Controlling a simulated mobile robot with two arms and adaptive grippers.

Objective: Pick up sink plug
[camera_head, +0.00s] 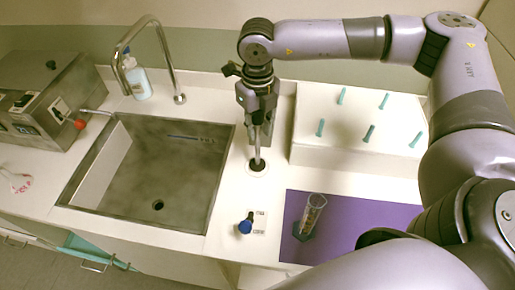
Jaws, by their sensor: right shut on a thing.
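The sink plug (257,165) is a small dark round piece at a pale disc on the white counter, just right of the sink. My right gripper (257,152) points straight down at it, with its fingers closed on it. The fingers hide part of the plug, and I cannot tell whether it is clear of the disc. The metal sink (150,165) has a dark round drain hole (158,205) in its floor. My left gripper is not in view.
A white block (320,150) with several teal pegs stands right of my gripper. A purple mat (375,225) bears a clear cylinder (311,215). A blue-topped item (246,226) stands in front. A faucet (165,50), a soap bottle (137,82) and a metal machine (50,95) are left.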

